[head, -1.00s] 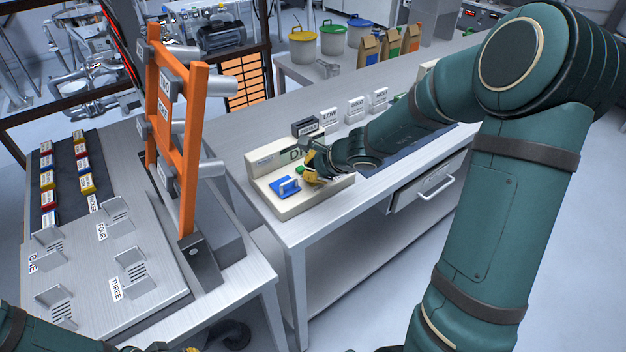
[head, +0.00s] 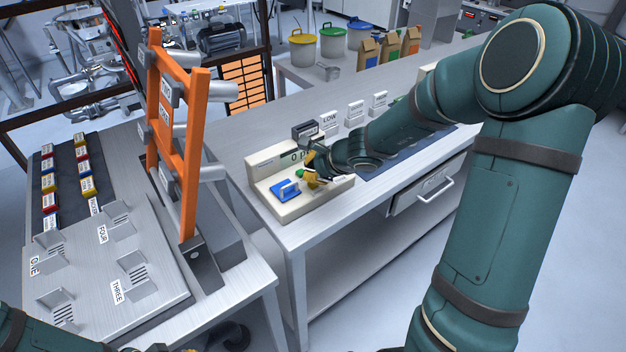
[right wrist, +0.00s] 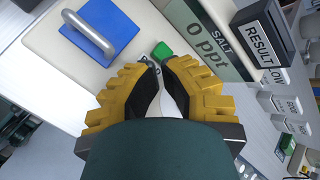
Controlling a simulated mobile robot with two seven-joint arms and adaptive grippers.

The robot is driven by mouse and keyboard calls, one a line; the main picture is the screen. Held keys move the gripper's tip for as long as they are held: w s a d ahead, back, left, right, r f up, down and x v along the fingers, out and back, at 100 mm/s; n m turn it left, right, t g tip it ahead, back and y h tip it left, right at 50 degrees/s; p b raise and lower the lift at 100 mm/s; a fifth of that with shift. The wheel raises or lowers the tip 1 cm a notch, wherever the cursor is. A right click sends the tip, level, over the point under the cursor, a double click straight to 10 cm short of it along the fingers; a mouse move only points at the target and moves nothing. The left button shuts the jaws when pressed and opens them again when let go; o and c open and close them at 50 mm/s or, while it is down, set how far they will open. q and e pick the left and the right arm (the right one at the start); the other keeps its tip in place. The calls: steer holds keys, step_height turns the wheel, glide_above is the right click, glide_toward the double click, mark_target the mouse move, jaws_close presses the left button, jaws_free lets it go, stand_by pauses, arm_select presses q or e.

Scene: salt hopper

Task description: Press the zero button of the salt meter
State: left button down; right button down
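The salt meter (head: 290,210) is a cream box on the near end of the long bench. Its display (right wrist: 205,45) reads "0 ppt" under the word SALT in the right wrist view. A green button (right wrist: 162,51) lies just beyond my right fingertips; its label is partly covered. A blue block with a metal handle (right wrist: 90,32) sits on the meter beside the button. My right gripper (right wrist: 159,64) has its yellow fingertips together, nothing between them, close over the meter by the button; contact cannot be told. My left gripper (head: 150,348) barely shows at the bottom edge.
A dark RESULT block (right wrist: 262,31) stands behind the meter, with LOW and other label stands beyond. An orange frame (head: 188,150) rises on the left table. Coloured tubs and paper bags stand at the back.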

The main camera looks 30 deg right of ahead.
steer(key=shift+r, duration=0.35)
steer(key=shift+r, duration=0.1)
step_height(320, 180, up, 5)
steer(key=p, duration=0.4)
steer(key=shift+p, duration=0.35)
stand_by(0.5)
